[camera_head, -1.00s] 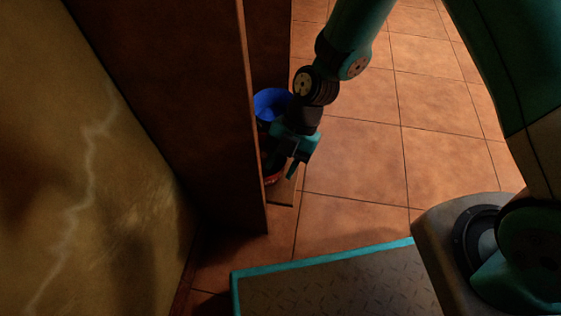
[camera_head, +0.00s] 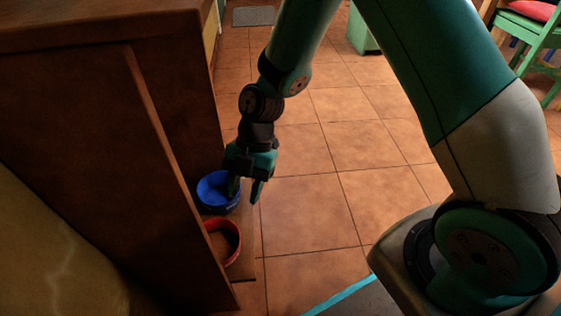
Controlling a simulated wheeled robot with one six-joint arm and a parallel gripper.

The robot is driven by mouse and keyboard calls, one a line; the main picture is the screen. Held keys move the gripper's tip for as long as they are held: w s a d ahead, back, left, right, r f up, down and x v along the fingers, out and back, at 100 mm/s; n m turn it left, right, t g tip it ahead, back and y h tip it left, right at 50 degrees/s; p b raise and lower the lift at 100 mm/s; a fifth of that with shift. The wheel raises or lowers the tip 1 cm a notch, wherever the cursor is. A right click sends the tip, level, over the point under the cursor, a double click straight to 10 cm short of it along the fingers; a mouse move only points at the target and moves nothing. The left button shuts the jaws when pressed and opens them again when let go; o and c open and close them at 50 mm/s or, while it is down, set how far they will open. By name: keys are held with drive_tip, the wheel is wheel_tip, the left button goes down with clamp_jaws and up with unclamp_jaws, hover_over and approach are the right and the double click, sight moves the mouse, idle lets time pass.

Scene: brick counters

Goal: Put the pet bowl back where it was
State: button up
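A blue pet bowl (camera_head: 212,195) sits upright on a low wooden board (camera_head: 244,262) beside the brown cabinet. A red bowl (camera_head: 236,243) with a dark inside sits nearer on the same board, partly hidden by the cabinet edge. My gripper (camera_head: 245,194) points down at the right side of the blue bowl. Its two fingers stand apart with floor showing between them. The left finger overlaps the blue bowl's right rim; I cannot tell whether it touches. The right finger is outside the bowl, over the tiles.
The brown cabinet (camera_head: 90,140) rises close on the left of both bowls. The tiled floor (camera_head: 305,215) to the right is clear. A grey mat (camera_head: 254,16), a green bin (camera_head: 362,32) and a green chair (camera_head: 535,30) with a red cushion stand farther off.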

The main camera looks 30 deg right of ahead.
drive_tip(key=s+d+r+m+t, duration=0.2)
drive_tip(key=s+r+m, duration=0.5)
drive_tip(key=r+m, duration=0.3)
drive_tip(key=s+d+r+m+t, duration=0.1)
drive_tip(key=s+r+m+t, duration=0.1)
drive_tip(key=s+r+m, duration=0.5)
wheel_tip(320, 180, up, 5)
drive_tip(key=m, duration=0.3)
drive_tip(key=shift+s+d+m+h, duration=0.15)
drive_tip(key=shift+d+m+h, duration=0.15)
drive_tip(key=shift+d, duration=0.05)
